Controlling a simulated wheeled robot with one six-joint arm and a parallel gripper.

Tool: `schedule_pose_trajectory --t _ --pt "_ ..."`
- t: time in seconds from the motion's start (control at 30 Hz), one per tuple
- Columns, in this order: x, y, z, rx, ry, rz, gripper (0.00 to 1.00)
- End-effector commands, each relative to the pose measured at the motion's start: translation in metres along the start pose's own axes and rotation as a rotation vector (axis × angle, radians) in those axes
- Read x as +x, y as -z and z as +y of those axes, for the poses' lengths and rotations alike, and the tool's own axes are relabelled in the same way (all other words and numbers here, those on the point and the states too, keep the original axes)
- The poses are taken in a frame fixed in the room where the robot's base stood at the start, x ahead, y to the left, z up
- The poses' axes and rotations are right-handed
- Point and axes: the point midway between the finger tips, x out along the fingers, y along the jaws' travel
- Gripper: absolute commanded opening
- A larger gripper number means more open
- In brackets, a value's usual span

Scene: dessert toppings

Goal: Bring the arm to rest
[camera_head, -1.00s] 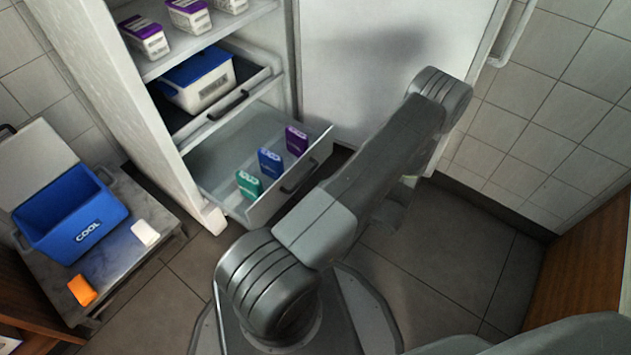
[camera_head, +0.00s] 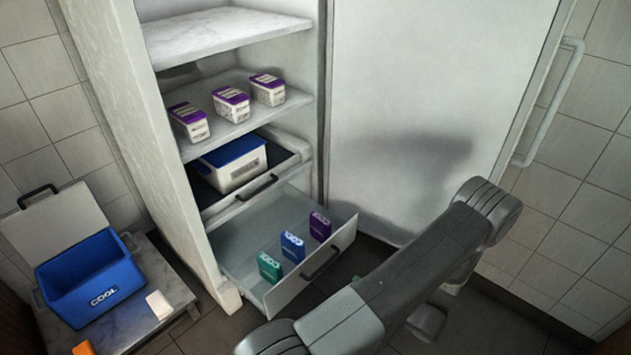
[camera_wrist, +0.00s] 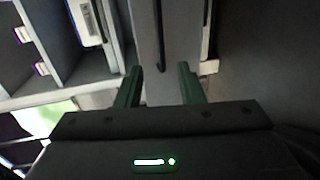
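My gripper (camera_wrist: 159,80) shows in the wrist view with its two dark green fingers spread apart and nothing between them. In the head view my arm stretches from the bottom middle up to the right, in front of the open fridge. The gripper itself cannot be made out there. The wrist view looks past the fingers to a grey panel with a dark bar, with shelves at the left.
The fridge's lower drawer (camera_head: 285,300) is pulled out, with green, blue and purple packs inside. The fridge door (camera_head: 420,110) stands open. A blue cooler (camera_head: 92,280) stands open on a side table (camera_head: 170,285).

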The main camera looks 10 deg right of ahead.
Motion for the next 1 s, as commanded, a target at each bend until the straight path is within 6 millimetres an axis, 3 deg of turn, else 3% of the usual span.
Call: schedule_pose_trajectory --t 0.6,0.8,1.0 --pt "0.108 0.001 -0.002 -0.001 0.0 0.003 0.34" --pt "0.124 0.001 -0.001 -0.001 0.0 0.002 0.34" --pt "0.128 0.0 0.001 0.0 0.0 0.0 0.34"
